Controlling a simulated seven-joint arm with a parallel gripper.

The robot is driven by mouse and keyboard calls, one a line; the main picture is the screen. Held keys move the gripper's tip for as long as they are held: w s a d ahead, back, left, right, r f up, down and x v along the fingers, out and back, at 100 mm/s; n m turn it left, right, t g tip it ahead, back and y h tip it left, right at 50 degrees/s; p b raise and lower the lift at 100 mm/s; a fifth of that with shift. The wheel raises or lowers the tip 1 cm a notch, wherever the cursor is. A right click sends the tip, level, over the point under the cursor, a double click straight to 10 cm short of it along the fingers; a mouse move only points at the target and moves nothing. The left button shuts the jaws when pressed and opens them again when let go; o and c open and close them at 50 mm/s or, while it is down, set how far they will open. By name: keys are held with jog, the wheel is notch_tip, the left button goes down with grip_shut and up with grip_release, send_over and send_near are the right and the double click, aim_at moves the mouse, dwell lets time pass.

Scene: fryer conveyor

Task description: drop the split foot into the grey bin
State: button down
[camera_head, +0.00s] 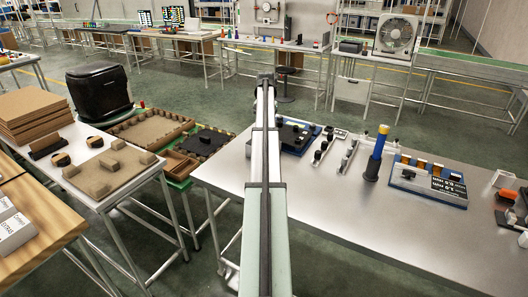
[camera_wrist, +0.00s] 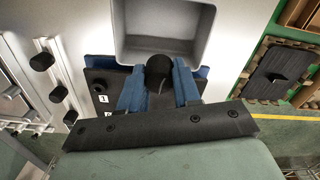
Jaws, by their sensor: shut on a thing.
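In the wrist view my gripper (camera_wrist: 159,84) has its two blue fingers closed on a dark round foot (camera_wrist: 159,66). A split in the foot cannot be made out at this size. The grey bin (camera_wrist: 118,38) is at the top of the wrist view, with an empty-looking recess. The foot shows just below the bin's near rim in the picture; its height above the bin is unclear. In the head view my arm hides the gripper, the foot and the bin.
A black plate on a blue base (camera_head: 312,131) lies on the steel table (camera_head: 330,215), with small strips of black feet (camera_head: 322,148) beside it. A blue post with a yellow top (camera_head: 377,152) stands to the right. Left are a cardboard tray (camera_head: 152,125) and a black container (camera_head: 98,92).

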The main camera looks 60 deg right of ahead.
jog(key=shift+f+m, duration=0.15)
jog(key=shift+m, duration=0.25)
jog(key=shift+f, duration=2.9)
jog(key=c, duration=0.7)
grip_release()
notch_tip(320, 180, up, 14)
jog(key=shift+f, duration=0.1)
